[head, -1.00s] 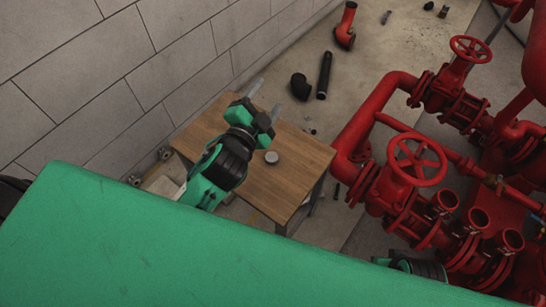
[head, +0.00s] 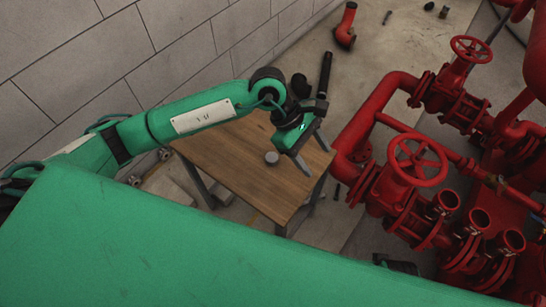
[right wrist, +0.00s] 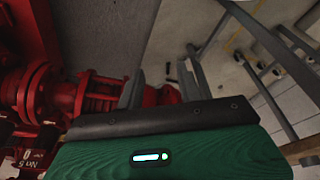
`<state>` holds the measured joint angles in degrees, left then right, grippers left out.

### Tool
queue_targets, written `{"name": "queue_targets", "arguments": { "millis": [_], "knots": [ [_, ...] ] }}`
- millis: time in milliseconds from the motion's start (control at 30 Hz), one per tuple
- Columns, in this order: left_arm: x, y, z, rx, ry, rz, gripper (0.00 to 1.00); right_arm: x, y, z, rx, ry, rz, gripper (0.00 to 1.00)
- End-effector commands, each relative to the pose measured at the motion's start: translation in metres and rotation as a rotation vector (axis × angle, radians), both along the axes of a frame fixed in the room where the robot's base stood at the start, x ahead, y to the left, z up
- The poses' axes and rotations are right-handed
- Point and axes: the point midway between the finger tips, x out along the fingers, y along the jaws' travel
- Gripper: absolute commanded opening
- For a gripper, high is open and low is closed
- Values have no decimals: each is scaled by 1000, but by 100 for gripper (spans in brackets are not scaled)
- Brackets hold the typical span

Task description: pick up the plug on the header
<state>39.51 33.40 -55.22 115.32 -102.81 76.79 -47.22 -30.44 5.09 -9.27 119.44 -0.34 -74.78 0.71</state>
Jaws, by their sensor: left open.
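The red header pipework (head: 420,225) stands at the right of the head view, with several short open-mouthed outlets (head: 480,219) along its lower part. I cannot pick out a plug on it for certain. A small grey round piece (head: 271,157) lies on the wooden table, apart from the header. My left gripper (head: 312,152) is open and empty above the table's right edge, to the left of the header. In the right wrist view my right gripper (right wrist: 165,62) has its fingers apart with nothing visible between them, and red flanged pipework (right wrist: 60,95) is close on the left.
The wooden table (head: 235,180) stands between the wall and the pipework. Red handwheels (head: 417,160) stick up from the pipes. A black tube (head: 325,75) and a red elbow (head: 345,28) lie on the floor behind. A green surface covers the bottom of the head view.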

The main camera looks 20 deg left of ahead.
Motion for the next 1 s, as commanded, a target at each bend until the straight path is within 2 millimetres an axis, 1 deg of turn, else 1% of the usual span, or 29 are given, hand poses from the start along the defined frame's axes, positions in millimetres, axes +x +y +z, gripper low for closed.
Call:
{"name": "queue_targets", "arguments": {
  "millis": [33,100,200,300,333,400,467,567,700,800,900,1000],
  "knots": [
    [13,23,-8,125,-54,-29,61,-1,1,-5,1,4,1,36],
    [28,54,-16,281,-108,-62,61,-1,2,-9,2,6,0,36],
    [45,90,-20,459,-157,-91,61,-1,3,-14,4,9,0,36],
    [55,114,-19,573,-182,-104,61,-2,3,-17,4,10,1,36],
    [57,119,-18,594,-186,-106,61,-2,3,-18,4,10,1,36],
    [59,126,-21,628,-189,-111,61,-2,3,-19,4,11,1,36],
    [60,128,-26,639,-190,-113,61,-2,3,-19,5,11,1,36],
    [59,129,-44,642,-187,-113,61,-2,3,-19,5,11,1,36],
    [59,128,-73,639,-187,-112,61,-2,3,-18,4,10,1,36],
    [59,128,-89,639,-187,-112,61,-2,3,-18,5,9,1,36],
    [59,127,-99,637,-189,-113,61,-2,3,-17,5,9,1,36],
    [59,127,-104,637,-190,-114,61,-2,1,-18,12,9,0,36]
  ]
}}
